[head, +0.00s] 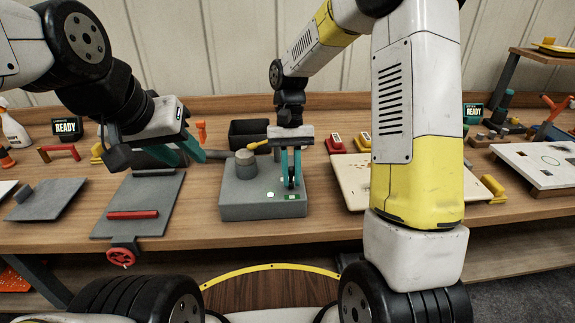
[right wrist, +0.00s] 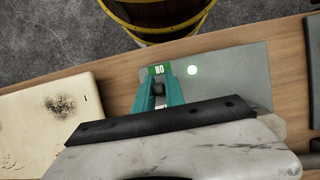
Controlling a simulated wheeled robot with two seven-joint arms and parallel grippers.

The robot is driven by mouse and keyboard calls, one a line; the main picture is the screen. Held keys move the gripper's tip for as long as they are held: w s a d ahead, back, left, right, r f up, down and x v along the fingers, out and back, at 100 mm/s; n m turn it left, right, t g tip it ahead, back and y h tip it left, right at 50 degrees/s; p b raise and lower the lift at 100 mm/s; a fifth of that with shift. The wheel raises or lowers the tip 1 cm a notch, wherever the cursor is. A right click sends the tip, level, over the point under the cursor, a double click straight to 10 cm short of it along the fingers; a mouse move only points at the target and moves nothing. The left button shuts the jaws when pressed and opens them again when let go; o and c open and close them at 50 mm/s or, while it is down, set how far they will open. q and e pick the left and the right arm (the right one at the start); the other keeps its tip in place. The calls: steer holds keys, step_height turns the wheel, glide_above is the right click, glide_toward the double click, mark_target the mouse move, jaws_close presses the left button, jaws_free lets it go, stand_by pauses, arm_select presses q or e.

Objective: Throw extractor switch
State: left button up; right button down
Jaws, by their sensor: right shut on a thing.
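The extractor control box (head: 240,208) is a grey block on the bench, with a round grey post (head: 245,164) on its top. My right gripper (head: 291,184) points down at the box's right part and is shut on the dark switch lever (right wrist: 158,89). The fingers hide most of the lever. In the right wrist view, a green label (right wrist: 159,69) next to the fingertips reads ON, upside down. A round light (right wrist: 191,70) beside it glows green-white.
A grey plate (head: 125,190) with a red bar (head: 132,215) lies to the left. A black bin (head: 250,132) stands behind the box. A cream panel (right wrist: 45,118) lies right of the box in the head view.

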steer(key=shift+w+g, duration=0.5)
steer(key=shift+g, duration=0.7)
steer(key=shift+r, duration=0.1)
steer(key=c, duration=1.4)
jaws_free()
steer(key=shift+w, duration=0.1)
steer(key=v, duration=0.7)
steer(key=shift+w+r, duration=0.25)
steer(key=shift+w, duration=0.05)
